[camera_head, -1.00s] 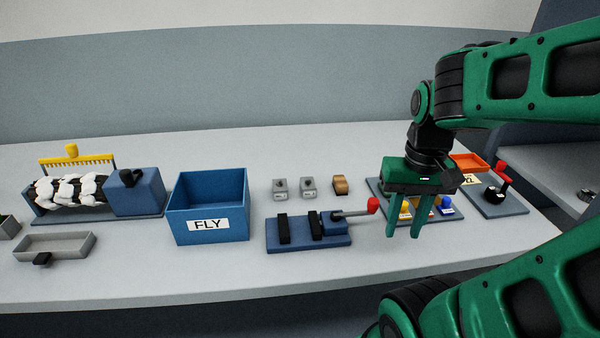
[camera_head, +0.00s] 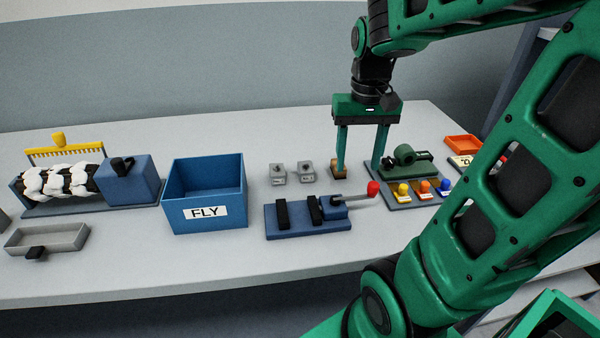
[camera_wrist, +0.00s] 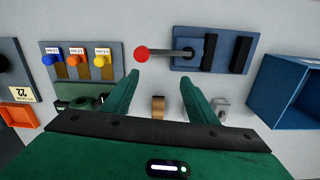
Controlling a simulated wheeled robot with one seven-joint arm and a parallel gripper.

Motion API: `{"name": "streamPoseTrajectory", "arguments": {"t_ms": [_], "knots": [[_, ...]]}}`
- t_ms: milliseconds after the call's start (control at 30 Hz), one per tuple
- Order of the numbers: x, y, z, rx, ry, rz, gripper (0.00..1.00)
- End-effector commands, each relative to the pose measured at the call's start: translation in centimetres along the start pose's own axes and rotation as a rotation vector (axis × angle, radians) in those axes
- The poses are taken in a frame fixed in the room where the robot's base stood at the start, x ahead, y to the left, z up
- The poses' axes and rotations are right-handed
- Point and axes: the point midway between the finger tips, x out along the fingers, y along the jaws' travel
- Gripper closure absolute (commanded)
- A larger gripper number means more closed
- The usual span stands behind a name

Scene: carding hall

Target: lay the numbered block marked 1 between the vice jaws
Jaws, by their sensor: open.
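The blue vice (camera_head: 350,220) lies on the bench with two black jaws, a gap between them, and a red-knobbed handle; it also shows in the wrist view (camera_wrist: 187,62). My gripper (camera_head: 359,170) is open and empty, fingers pointing down; in the wrist view the brown block (camera_wrist: 158,107) shows between the fingers.
A blue bin marked FLY (camera_head: 205,213) stands left of the vice. Right of my gripper is a board with a green fixture (camera_head: 404,158) and coloured knobs (camera_head: 424,187). An orange tray (camera_head: 463,144) is farther right. Bench front is clear.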

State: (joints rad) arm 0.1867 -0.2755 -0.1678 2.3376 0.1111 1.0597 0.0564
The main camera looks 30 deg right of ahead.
Motion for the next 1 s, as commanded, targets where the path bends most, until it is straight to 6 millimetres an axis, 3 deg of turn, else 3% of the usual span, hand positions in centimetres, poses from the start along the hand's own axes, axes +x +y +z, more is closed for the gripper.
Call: {"name": "streamPoseTrajectory", "arguments": {"t_ms": [33, 200, 400, 567, 800, 1000], "knots": [[-0.2, -1.5, -2.1, -0.018, -0.004, 0.004, 0.47], [-0.6, -6.2, -7.6, -0.062, -0.002, 0.000, 0.47], [-0.3, -9.9, -11.1, -0.095, -0.004, -0.010, 0.47], [0.5, -11.0, -11.9, -0.104, -0.006, -0.012, 0.47], [4.0, -11.2, -11.8, -0.107, -0.006, -0.012, 0.47], [5.4, -11.2, -11.8, -0.107, -0.005, -0.013, 0.47]]}}
